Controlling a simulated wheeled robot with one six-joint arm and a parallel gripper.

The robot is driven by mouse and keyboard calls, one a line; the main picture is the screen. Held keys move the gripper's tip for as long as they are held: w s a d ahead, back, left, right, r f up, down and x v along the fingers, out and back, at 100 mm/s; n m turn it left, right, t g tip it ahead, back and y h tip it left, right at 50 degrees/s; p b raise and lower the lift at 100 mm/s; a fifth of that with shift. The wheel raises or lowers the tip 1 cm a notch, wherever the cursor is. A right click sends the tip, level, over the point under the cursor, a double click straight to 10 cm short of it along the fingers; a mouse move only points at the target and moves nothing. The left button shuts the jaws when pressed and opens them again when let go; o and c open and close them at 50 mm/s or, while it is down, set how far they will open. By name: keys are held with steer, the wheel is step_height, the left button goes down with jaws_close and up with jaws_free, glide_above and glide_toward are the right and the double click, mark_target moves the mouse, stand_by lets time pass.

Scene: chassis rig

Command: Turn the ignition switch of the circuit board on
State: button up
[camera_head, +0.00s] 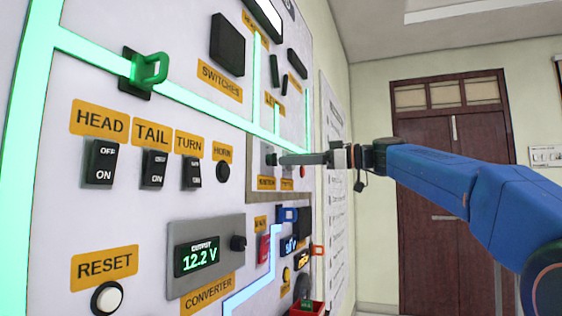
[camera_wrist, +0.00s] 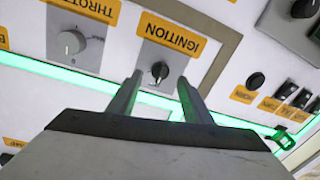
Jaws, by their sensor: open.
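The ignition switch (camera_wrist: 160,70) is a small dark knob on a grey plate under a yellow IGNITION label (camera_wrist: 171,34) that appears upside down in the wrist view. My gripper (camera_wrist: 160,84) is open, with one finger on either side of the knob in that view. I cannot tell whether the fingertips touch the panel or how far they stand from the knob. In the head view my gripper (camera_head: 284,160) reaches from the right to the ignition plate (camera_head: 268,158), and the knob is hidden there.
The throttle knob (camera_wrist: 69,42) is beside the ignition in the wrist view. Rocker switches (camera_head: 102,163), a horn button (camera_head: 223,172), a converter display (camera_head: 197,256) and a green handle (camera_head: 150,70) on a lit strip are on the board. Free room lies right, before the door (camera_head: 455,190).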

mark_target(272, 160)
steer(key=shift+x, duration=1.95)
steer(key=c, duration=1.1)
steer(key=shift+o, duration=0.2)
steer(key=shift+m, duration=0.3)
steer(key=m, duration=1.1)
steer(key=shift+s+f+m+t+y, duration=0.15)
steer(key=shift+m+t+y, duration=0.15)
steer(key=shift+t, duration=0.1)
